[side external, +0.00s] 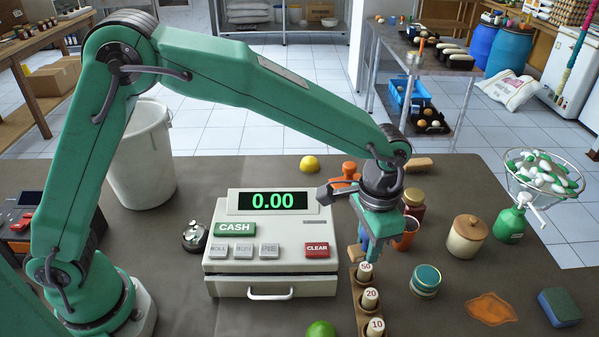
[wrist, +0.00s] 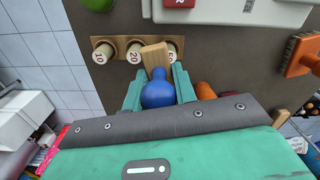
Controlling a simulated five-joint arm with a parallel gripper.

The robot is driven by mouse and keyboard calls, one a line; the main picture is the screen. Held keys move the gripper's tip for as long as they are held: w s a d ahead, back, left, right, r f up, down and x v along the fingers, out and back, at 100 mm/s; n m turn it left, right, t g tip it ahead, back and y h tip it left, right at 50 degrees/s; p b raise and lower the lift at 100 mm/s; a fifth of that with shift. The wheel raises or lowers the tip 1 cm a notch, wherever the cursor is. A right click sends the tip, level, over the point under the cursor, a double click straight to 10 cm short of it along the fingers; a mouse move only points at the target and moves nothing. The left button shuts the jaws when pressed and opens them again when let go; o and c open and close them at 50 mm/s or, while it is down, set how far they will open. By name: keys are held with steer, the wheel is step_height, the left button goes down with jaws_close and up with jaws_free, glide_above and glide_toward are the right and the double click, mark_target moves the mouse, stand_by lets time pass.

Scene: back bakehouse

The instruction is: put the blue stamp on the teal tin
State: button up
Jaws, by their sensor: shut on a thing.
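My gripper (side external: 369,247) is shut on the blue stamp (side external: 363,236) and holds it above the counter, behind the wooden roll holder. The wrist view shows the stamp's rounded blue handle (wrist: 157,90) between my gripper's two teal fingers (wrist: 157,82), with its pale wooden block beyond the fingertips. My gripper hides part of the stamp in the side view. The teal tin (side external: 425,281) is a round, low tin with a striped side, standing on the counter to the right of and nearer than my gripper. I cannot make it out in the wrist view.
The wooden holder (side external: 359,309) with numbered rolls stands just in front of my gripper. A cash register (side external: 270,271) is to the left.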

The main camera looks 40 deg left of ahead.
steer(key=shift+d, duration=0.1)
steer(key=d+r+m, duration=0.1)
steer(key=d+r, duration=0.1)
steer(key=d, duration=0.5)
steer(key=s+d+r+m, duration=0.1)
steer(key=d+r, duration=0.1)
steer(key=d, duration=0.5)
steer(key=shift+s+d+r+m, duration=0.15)
steer(key=shift+s+r+m, duration=0.1)
steer(key=shift+r+m, duration=0.1)
glide_above(430, 275)
step_height(430, 275, down, 7)
steer(key=shift+f, duration=2.05)
steer(key=shift+f, duration=0.15)
steer(key=o, duration=1)
steer(key=shift+c, duration=0.2)
